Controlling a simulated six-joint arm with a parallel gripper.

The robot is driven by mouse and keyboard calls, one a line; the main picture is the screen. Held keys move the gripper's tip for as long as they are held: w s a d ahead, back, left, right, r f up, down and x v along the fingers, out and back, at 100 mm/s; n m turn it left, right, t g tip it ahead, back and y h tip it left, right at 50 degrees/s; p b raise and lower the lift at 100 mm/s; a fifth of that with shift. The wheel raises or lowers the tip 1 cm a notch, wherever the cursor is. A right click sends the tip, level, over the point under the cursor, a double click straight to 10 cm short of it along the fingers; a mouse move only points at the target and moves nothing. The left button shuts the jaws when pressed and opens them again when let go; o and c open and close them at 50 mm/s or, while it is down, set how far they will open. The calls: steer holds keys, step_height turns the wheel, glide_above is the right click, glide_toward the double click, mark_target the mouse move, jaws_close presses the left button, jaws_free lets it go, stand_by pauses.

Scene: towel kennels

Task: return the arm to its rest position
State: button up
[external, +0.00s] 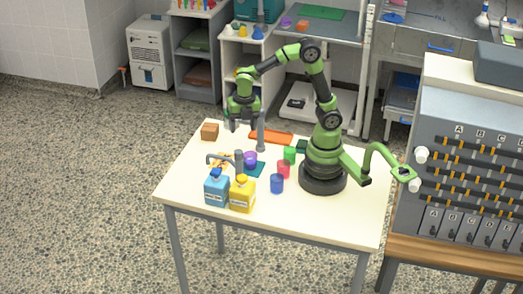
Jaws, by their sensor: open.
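My green and black arm stands on the white table (190,192), with its base at the table's right part. The arm is raised and bent over to the left. My gripper (245,126) points down above the table's back left part, and I see nothing held in it. The fingers are small here, and the exact gap between them is hard to make out.
A brown block (210,131) and an orange tray (271,137) lie near the back. A purple item (250,158), green cup (290,154), red cup (283,169) and blue cup (277,184) stand mid-table. A grey panel rack (462,130) is right.

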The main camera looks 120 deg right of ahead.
steer(key=s+a+r+m+t+y, duration=0.1)
steer(key=s+a+m, duration=0.4)
steer(key=m, duration=0.5)
steer(key=s+a+r+m+t+y, duration=0.1)
steer(key=s+a+r+m+t, duration=0.3)
steer(key=s+m, duration=0.4)
steer(key=shift+a+r+m+t, duration=0.35)
steer(key=shift+a+m+t, duration=0.3)
steer(key=shift+m, duration=0.25)
